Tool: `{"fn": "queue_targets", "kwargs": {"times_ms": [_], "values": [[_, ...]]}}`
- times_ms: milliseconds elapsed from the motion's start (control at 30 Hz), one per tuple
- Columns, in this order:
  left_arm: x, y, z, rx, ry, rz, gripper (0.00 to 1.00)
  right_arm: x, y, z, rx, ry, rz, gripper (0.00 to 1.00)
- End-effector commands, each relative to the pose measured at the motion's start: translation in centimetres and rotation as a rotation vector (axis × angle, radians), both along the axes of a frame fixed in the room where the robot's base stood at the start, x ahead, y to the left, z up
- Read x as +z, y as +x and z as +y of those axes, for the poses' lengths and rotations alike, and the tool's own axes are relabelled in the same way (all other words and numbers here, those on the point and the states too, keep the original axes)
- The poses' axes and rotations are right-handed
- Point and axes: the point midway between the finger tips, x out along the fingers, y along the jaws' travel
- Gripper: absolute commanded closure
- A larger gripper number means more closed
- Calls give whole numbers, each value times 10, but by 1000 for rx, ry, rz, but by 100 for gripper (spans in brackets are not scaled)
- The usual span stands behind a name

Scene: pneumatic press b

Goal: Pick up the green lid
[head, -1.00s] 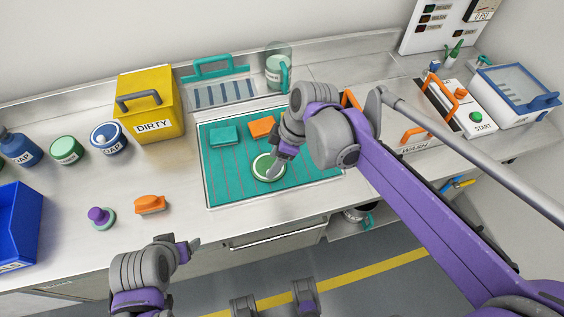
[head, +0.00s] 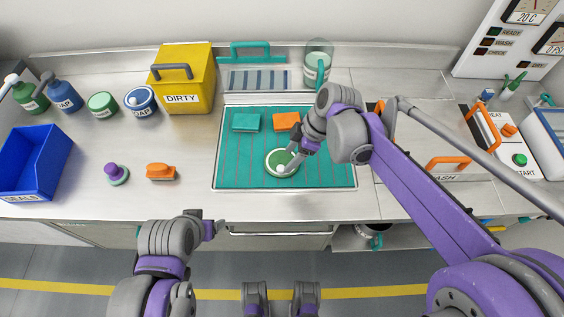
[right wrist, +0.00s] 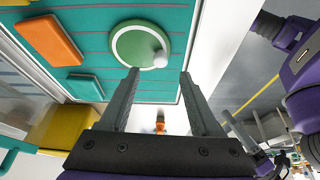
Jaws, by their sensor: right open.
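The green lid (head: 280,158) is a round green disc with a pale rim and a white knob. It lies on the teal ribbed mat (head: 235,177), and it also shows in the right wrist view (right wrist: 128,46). My right gripper (head: 292,166) is at the lid in the head view. In the right wrist view its two fingers (right wrist: 160,75) are spread with nothing between them, and the lid lies just past their tips, knob nearest. My left gripper (head: 217,228) hangs at the counter's front edge, away from the lid; its finger gap is unclear.
A teal sponge (head: 246,123) and an orange sponge (head: 286,122) lie on the mat behind the lid. A yellow DIRTY box (head: 185,85) stands back left. An orange brush (head: 160,172) and a purple-knobbed item (head: 115,172) are left. Bare counter separates them from the mat.

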Motion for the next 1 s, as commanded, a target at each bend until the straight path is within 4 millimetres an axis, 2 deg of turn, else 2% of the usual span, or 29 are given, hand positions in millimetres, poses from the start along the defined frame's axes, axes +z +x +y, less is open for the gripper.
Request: {"fn": "queue_targets", "kwargs": {"times_ms": [167,433,733,1000], "values": [[-1,0,0,0,0,1,28,-13,0,6,0,0,0,36],[-5,-1,0,0,0,2,28,-48,1,21,0,0,1,36],[-5,-1,0,0,0,2,28,-52,1,23,-1,-1,0,36],[-5,-1,0,0,0,2,28,-52,1,23,-1,-1,0,85]]}}
